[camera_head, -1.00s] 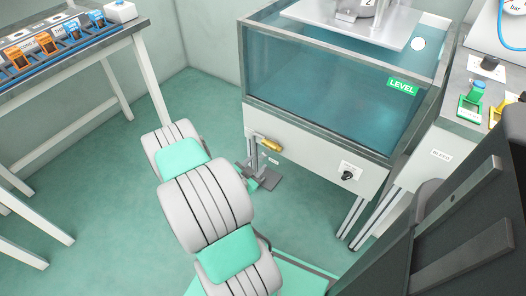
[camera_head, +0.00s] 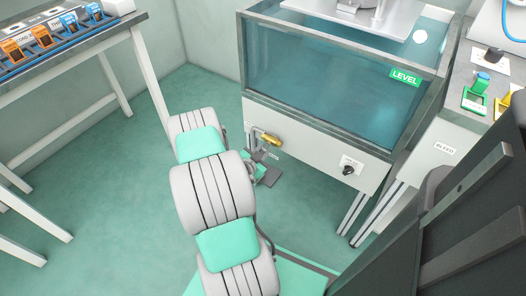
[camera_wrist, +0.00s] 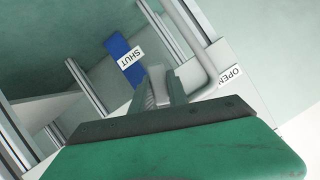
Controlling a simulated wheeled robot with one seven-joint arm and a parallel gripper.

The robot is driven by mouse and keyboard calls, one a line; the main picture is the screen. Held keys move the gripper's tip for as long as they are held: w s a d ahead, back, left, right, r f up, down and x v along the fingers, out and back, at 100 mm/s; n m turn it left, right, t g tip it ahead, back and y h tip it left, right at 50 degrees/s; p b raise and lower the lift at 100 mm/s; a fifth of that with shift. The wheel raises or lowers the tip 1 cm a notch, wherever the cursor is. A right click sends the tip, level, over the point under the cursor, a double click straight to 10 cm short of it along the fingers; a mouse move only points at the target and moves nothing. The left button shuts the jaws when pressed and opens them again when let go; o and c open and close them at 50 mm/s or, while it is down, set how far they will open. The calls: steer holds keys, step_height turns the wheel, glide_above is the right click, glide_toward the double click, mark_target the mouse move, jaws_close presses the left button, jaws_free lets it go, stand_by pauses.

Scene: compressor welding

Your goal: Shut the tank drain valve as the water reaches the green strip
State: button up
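The water tank (camera_head: 330,100) is a glass-sided box with teal water in it. A green LEVEL strip (camera_head: 405,77) is on its front glass at the upper right; I cannot tell exactly where the waterline lies against it. A yellow valve part (camera_head: 266,138) juts from the white panel below the tank. In the wrist view, a SHUT label (camera_wrist: 125,59) lies beside a blue piece (camera_wrist: 117,45), and an OPEN label (camera_wrist: 230,76) is at the right. My gripper (camera_wrist: 162,80) has its fingers slightly apart by a pale grey part; contact is unclear.
A black knob (camera_head: 348,170) is on the tank's front panel. A grey curved pipe (camera_wrist: 200,50) passes close to my fingers. A side bench (camera_head: 445,130) marked BLEED stands at the right, a table with orange and blue items (camera_head: 45,38) at the left.

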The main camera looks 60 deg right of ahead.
jaws_close()
stand_by(0.9)
